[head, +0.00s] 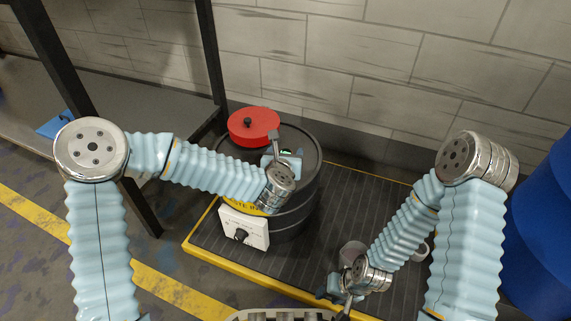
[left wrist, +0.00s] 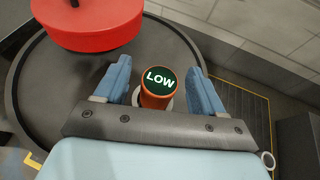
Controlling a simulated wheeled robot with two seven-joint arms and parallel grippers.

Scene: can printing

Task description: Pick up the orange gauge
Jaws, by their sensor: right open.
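The orange gauge (left wrist: 158,86) stands on the dark top of a black drum (left wrist: 95,80); its round dark face reads LOW. My left gripper (left wrist: 160,80) is open over the drum, one blue finger on each side of the gauge, with visible gaps. In the head view my left gripper (head: 281,158) reaches over the drum (head: 300,215), and the gauge is mostly hidden by it. My right gripper (head: 343,290) is open, low over the dark platform at the lower right, away from the gauge.
A red lidded round object (head: 254,126) sits on the drum beside the gauge. A white box with a dark knob (head: 243,230) is on the drum's front. A pale cup (head: 352,253) is near my right gripper. A blue barrel (head: 545,230) stands at the right.

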